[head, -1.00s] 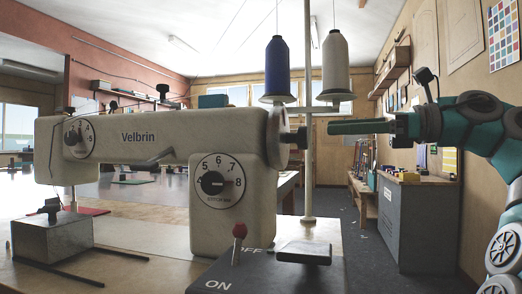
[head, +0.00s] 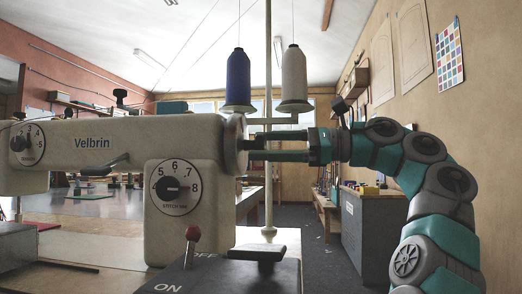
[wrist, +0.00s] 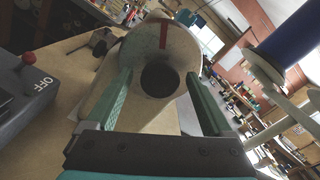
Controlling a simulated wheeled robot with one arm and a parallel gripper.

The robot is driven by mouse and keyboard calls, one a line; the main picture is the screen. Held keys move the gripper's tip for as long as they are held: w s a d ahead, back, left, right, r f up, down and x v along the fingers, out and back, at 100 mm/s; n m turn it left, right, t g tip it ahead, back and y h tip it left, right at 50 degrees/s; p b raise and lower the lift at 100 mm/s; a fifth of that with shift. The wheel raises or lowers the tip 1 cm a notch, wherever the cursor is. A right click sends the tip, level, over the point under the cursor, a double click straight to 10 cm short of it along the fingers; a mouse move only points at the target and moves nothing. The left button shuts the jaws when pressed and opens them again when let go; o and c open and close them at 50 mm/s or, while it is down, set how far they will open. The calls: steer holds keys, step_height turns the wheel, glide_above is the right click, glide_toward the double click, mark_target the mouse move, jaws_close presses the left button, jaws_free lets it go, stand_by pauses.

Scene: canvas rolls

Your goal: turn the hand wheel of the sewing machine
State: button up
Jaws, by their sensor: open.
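The cream sewing machine (head: 120,150) marked Velbrin stands at the left of the head view. Its hand wheel (head: 234,146) is at its right end, seen edge-on. In the wrist view the hand wheel (wrist: 140,50) faces me, with a red mark at its upper part and a dark round hub (wrist: 159,78) at its middle. My gripper (head: 254,147) points left at the wheel, its tips close to it. In the wrist view my gripper (wrist: 158,76) is open, with one green finger on each side of the hub and gaps between.
A blue thread cone (head: 238,80) and a white one (head: 294,80) stand above and behind my gripper. A red-knobbed lever (head: 192,235) rises from the dark ON/OFF box in front of the machine. A grey cabinet (head: 372,235) stands behind my arm.

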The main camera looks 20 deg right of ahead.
steer(key=shift+w+a, duration=0.15)
steer(key=shift+a, duration=0.4)
steer(key=c, duration=1.3)
steer(key=shift+c, duration=0.2)
steer(key=shift+w+d+r, duration=0.1)
